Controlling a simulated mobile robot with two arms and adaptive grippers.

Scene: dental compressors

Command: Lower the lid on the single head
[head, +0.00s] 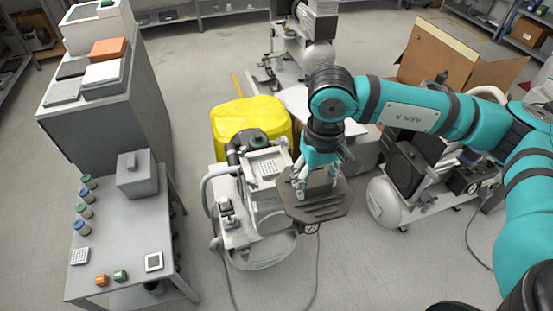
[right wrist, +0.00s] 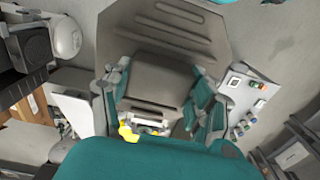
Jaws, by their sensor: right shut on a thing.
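The lid is a dark grey-brown, many-sided plate (head: 322,208) with raised ribs. It is at the right side of the central compressor (head: 265,225), a pale unit with a rounded tank, a grey handle and an open top. I take this to be the single head. My right gripper (head: 318,178) comes down from above, shut on the lid's raised middle part. In the right wrist view the lid (right wrist: 170,35) lies ahead, with a finger on each side of its block. I cannot tell whether the lid is hinged to the compressor. My left gripper is out of view.
A yellow covered object (head: 250,118) stands behind the compressor. A grey table (head: 125,225) with bottles and small blocks is at left. Another compressor (head: 395,200) and a cardboard box (head: 445,60) are at right. Cables lie on the floor in front.

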